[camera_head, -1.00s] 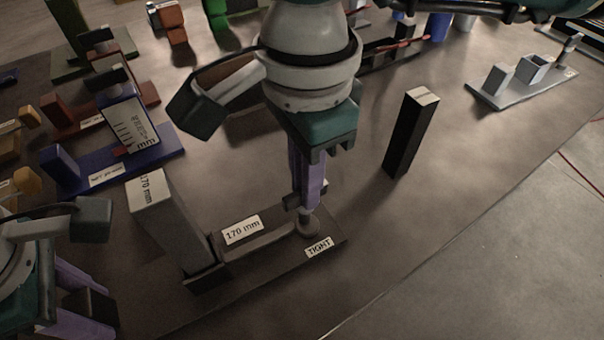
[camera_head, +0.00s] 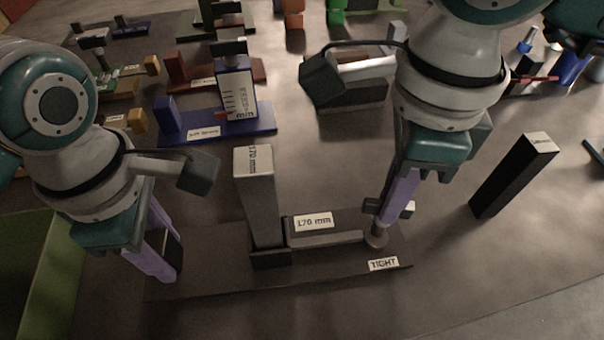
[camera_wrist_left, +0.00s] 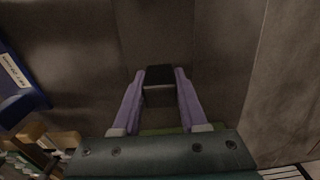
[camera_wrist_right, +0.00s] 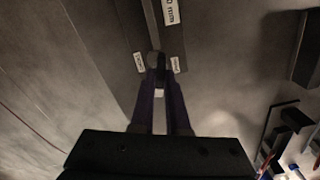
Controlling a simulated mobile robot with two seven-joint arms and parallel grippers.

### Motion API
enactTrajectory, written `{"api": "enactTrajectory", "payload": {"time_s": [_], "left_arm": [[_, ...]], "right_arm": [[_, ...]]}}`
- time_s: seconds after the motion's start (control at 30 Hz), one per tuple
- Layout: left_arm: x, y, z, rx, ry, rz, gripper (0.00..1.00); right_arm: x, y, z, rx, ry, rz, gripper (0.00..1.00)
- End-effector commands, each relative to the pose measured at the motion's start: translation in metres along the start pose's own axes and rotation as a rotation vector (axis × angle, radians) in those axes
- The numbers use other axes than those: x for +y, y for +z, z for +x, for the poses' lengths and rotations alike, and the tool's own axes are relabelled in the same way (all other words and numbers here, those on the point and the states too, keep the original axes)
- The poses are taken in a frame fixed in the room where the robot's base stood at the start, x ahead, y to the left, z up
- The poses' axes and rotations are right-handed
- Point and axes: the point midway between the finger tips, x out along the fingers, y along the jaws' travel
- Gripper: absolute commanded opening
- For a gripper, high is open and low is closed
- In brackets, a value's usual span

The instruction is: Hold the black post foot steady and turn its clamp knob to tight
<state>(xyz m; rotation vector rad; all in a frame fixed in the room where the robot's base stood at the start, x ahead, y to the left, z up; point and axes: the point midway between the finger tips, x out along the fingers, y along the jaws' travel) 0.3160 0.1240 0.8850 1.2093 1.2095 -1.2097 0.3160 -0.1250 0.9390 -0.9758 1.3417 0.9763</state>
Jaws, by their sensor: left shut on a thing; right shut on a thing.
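The black post foot (camera_head: 205,283) is a long dark plate with a grey upright post (camera_head: 258,195) marked 170 mm. Its clamp knob (camera_head: 376,237) is at the right end, beside a TIGHT label (camera_head: 383,264). My right gripper (camera_head: 385,215) is pointing down and shut on the knob's upper part; the knob also shows at the fingertips in the right wrist view (camera_wrist_right: 156,60). My left gripper (camera_head: 158,265) is shut on a dark block (camera_wrist_left: 158,84) at the foot's left end. Whether that block joins the plate is hard to see. The knob's exact angle is unclear.
A loose black post (camera_head: 512,176) stands right of the foot. A blue gauge stand (camera_head: 215,127) and red and green stands are behind. A green bin (camera_head: 45,265) is at the lower left. The table is clear at the front right.

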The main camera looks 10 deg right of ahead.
Motion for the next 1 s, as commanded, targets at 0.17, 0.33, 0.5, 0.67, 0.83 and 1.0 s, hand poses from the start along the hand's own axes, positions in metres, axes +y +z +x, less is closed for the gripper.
{"api": "enactTrajectory", "payload": {"time_s": [0.17, 0.33, 0.5, 0.67, 0.83, 1.0], "left_arm": [[0.0002, 0.0003, -0.0004, -0.001, 0.000, -0.001, 0.00], [0.0001, 0.0003, -0.0004, -0.001, 0.000, -0.001, 0.00], [0.0001, 0.0003, -0.0004, -0.001, 0.000, -0.001, 0.00], [0.0001, 0.0003, -0.0004, -0.001, 0.000, -0.001, 0.00], [0.0000, 0.0003, -0.0004, -0.001, 0.000, -0.001, 0.00], [0.0000, 0.0003, -0.0003, -0.001, 0.000, -0.001, 0.00]], "right_arm": [[-0.0004, 0.0005, -0.0007, -0.002, -0.001, 0.150, 0.00], [-0.0004, 0.0005, -0.0007, -0.002, -0.001, 0.277, 0.00], [-0.0003, 0.0006, -0.0007, -0.002, -0.001, 0.375, 0.00], [-0.0003, 0.0007, -0.0008, -0.002, -0.001, 0.435, 0.00], [-0.0003, 0.0007, -0.0008, -0.002, 0.000, 0.466, 0.00], [-0.0003, 0.0008, -0.0008, -0.002, 0.000, 0.474, 0.00]]}}
